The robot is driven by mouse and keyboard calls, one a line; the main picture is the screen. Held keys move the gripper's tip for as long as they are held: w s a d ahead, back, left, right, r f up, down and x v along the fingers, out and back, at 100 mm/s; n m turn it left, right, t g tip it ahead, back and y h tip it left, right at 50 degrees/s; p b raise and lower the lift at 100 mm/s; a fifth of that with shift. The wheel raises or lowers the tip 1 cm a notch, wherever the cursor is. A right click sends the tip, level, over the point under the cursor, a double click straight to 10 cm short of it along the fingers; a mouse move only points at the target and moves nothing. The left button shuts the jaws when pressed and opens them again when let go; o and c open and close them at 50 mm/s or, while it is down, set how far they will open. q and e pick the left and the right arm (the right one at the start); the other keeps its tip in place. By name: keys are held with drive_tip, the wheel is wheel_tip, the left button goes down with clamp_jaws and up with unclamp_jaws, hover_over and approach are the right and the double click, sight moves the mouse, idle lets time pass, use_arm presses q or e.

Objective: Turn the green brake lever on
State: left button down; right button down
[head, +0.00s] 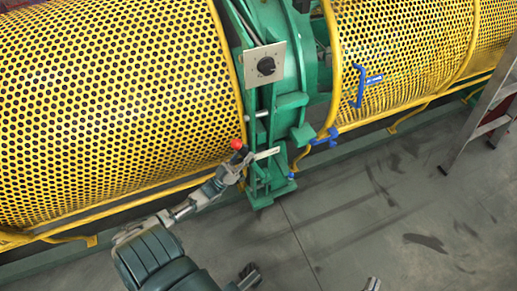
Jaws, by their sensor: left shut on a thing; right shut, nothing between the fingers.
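A red ball knob (238,144) shows at the low middle of the green machine frame, beside the yellow perforated guard. It appears to top the brake lever, whose shaft is largely hidden by my gripper. My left gripper (234,168) is shut on the lever just below the knob. A pale label plate (266,153) sits to the right of the knob. Only what looks like the tip of my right gripper (372,284) shows at the bottom edge, shut and empty, apart from the machine.
Yellow perforated guards (110,100) flank the green frame (292,75). Blue handles (360,85) are on the right guard. A ladder (485,110) stands far right. The grey floor (390,215) in front is clear.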

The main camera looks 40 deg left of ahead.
use_arm(q)
drive_tip(key=shift+s+a+f, duration=0.25)
drive_tip(key=shift+s+f, duration=0.1)
drive_tip(key=shift+s, duration=0.05)
drive_tip(key=shift+d+t, duration=0.15)
drive_tip(key=shift+t, duration=0.15)
use_arm(e)
drive_tip(key=shift+w+d+r+t, duration=0.15)
drive_tip(key=shift+r+t, duration=0.55)
drive_tip(key=shift+r, duration=0.1)
use_arm(q)
drive_tip(key=shift+s, duration=0.1)
drive_tip(key=c, duration=1.2)
unclamp_jaws()
drive_tip(key=shift+f, duration=0.1)
drive_tip(key=o, duration=0.4)
drive_tip(key=shift+s, duration=0.1)
drive_tip(key=shift+s+a, duration=0.1)
drive_tip(key=shift+a, duration=0.2)
use_arm(e)
drive_tip(key=shift+a, duration=0.35)
